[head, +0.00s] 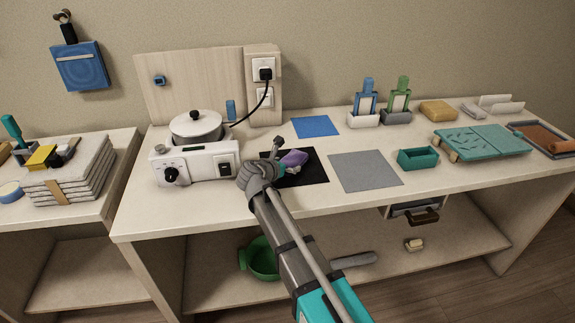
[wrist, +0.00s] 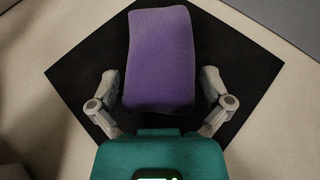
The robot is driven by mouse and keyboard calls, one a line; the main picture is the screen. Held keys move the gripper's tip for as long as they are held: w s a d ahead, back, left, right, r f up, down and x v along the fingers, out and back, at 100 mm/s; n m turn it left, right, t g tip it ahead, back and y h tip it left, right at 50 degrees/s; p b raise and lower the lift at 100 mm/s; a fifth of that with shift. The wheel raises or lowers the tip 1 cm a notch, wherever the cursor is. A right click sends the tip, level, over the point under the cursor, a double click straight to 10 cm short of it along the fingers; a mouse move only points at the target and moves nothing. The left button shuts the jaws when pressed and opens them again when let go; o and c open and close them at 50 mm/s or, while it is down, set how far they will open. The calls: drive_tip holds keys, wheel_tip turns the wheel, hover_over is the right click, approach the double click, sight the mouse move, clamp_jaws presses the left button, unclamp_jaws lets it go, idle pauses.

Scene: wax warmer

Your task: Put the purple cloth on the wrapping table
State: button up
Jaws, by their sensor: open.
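The purple cloth (head: 294,158) is a small folded pad lying on a black square mat (head: 318,177) on the main table (head: 235,205). In the wrist view, the cloth (wrist: 160,58) lies lengthwise between the fingers, with the black mat (wrist: 75,80) under it. My gripper (head: 281,160) is open, with one finger on each side of the cloth. It also shows in the wrist view (wrist: 161,85), where dark gaps separate both fingers from the cloth. My gripper hides part of the cloth in the head view. I cannot tell which surface is the wrapping table.
A white warmer (head: 193,163) with a lidded pot stands left of my gripper. A grey mat (head: 365,171), a blue mat (head: 315,126) and a teal tray (head: 417,159) lie to the right. A second table (head: 95,213) at left holds a strapped grey stack (head: 70,172).

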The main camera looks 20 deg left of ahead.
drive_tip(key=shift+r, duration=0.1)
drive_tip(key=shift+s+r, duration=0.15)
drive_tip(key=p+v, duration=0.5)
drive_tip(key=v, duration=0.6)
drive_tip(key=shift+s+a+r, duration=0.1)
drive_tip(key=shift+s+r, duration=0.05)
drive_tip(key=shift+s, duration=0.15)
idle(0.4)
